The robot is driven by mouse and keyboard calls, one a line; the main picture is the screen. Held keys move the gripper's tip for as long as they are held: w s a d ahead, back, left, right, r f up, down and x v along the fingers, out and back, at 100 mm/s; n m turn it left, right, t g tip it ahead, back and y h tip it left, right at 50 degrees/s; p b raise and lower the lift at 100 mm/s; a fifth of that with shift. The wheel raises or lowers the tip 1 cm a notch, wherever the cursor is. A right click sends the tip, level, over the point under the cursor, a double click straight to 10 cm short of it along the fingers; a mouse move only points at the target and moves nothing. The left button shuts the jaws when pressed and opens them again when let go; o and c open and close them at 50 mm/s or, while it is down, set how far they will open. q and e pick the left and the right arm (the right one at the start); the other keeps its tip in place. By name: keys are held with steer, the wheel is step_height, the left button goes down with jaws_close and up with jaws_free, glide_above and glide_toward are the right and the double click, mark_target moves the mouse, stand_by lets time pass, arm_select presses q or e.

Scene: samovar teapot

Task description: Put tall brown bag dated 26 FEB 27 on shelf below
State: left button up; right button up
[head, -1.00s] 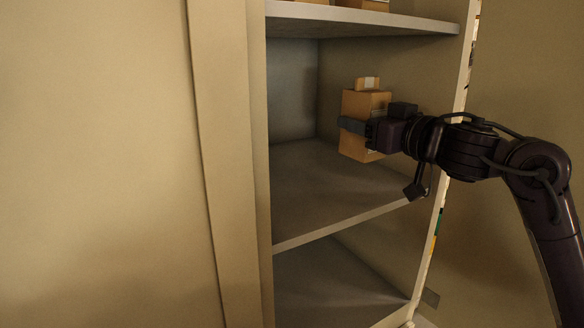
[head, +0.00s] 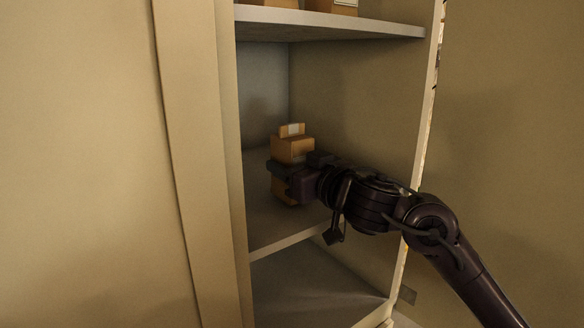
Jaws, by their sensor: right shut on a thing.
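A tall brown bag (head: 292,150) with a folded top and a pale label is inside the cupboard, at the middle shelf (head: 262,226). My right gripper (head: 284,173) is shut around the bag's middle, reaching in from the right. The date on the label is too small to read. The bag looks upright. Its lower part is partly hidden by the gripper, and I cannot tell whether its base touches the shelf. My left gripper is not in view.
The upper shelf (head: 330,25) holds brown packages (head: 332,6), cut off by the top edge. A lower compartment (head: 310,290) looks empty. The cupboard's right side edge (head: 428,110) is close to my right arm. The middle shelf has free room around the bag.

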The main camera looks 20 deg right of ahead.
steer(key=shift+d+f, duration=0.1)
steer(key=shift+f, duration=0.1)
steer(key=shift+f, duration=0.25)
steer(key=o, duration=1)
steer(key=shift+r, duration=0.1)
steer(key=shift+o, duration=0.2)
steer(key=shift+r, duration=0.2)
steer(key=b+v, duration=0.2)
steer(key=v, duration=1)
